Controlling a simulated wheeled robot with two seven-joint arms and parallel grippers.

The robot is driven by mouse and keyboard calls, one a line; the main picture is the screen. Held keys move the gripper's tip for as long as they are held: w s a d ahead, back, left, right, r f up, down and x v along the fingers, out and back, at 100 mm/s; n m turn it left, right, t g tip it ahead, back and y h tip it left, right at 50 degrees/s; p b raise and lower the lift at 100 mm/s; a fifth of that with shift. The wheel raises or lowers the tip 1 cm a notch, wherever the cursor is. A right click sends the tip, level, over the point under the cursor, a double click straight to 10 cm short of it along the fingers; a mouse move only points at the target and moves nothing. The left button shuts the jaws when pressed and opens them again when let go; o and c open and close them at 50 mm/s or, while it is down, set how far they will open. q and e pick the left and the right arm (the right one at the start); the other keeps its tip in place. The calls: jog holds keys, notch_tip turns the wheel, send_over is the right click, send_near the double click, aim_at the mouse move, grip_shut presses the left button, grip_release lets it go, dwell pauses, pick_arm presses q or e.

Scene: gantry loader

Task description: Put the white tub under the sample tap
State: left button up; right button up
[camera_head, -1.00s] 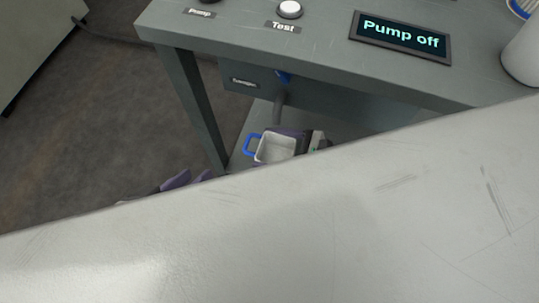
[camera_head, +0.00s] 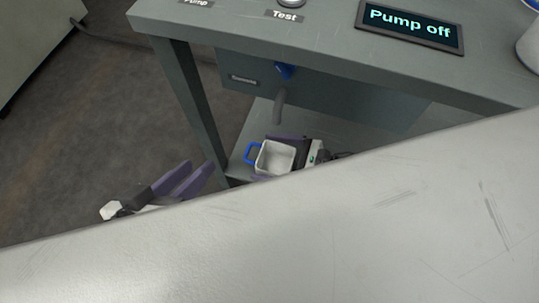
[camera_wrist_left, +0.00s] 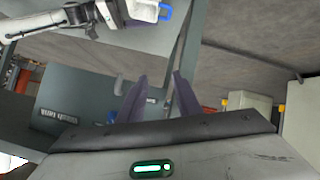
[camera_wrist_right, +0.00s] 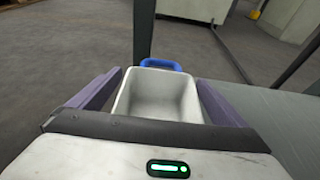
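The white tub (camera_head: 275,158), with a blue handle (camera_head: 252,153), is low under the bench, in front of and below the grey tap spout (camera_head: 279,108) with its blue knob (camera_head: 285,71). In the right wrist view the empty tub (camera_wrist_right: 160,97) fills the space between the purple fingers of my right gripper (camera_wrist_right: 158,78), which appear to press on both side walls. I cannot tell whether it rests on the shelf. My left gripper (camera_head: 190,178) is open and empty, left of the bench leg; its fingers (camera_wrist_left: 158,80) stand apart in the left wrist view.
The bench top (camera_head: 330,30) carries a "Pump off" display (camera_head: 410,27) and a "Test" button. A bench leg (camera_head: 190,105) stands left of the tub. The lower shelf (camera_head: 325,130) lies under the bench. A large pale surface fills the lower head view and hides my arms.

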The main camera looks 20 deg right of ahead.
aim_at(261, 156)
jog(key=shift+r, duration=0.15)
jog(key=p+v, duration=0.1)
jog(key=v, duration=0.2)
pick_arm(q)
jog(key=shift+s+a+f+g+y+p, duration=0.1)
jog(key=shift+a+f+g+y+p, duration=0.3)
jog(key=shift+f, duration=0.3)
jog(key=shift+s+a+f+g+y+p, duration=0.1)
jog(key=shift+a+f+g+y+p, duration=0.1)
jog(key=shift+a+f+y+p, duration=0.35)
pick_arm(e)
jog(key=v, duration=0.9)
pick_arm(q)
jog(key=shift+d+f, duration=0.1)
jog(key=shift+d, duration=0.05)
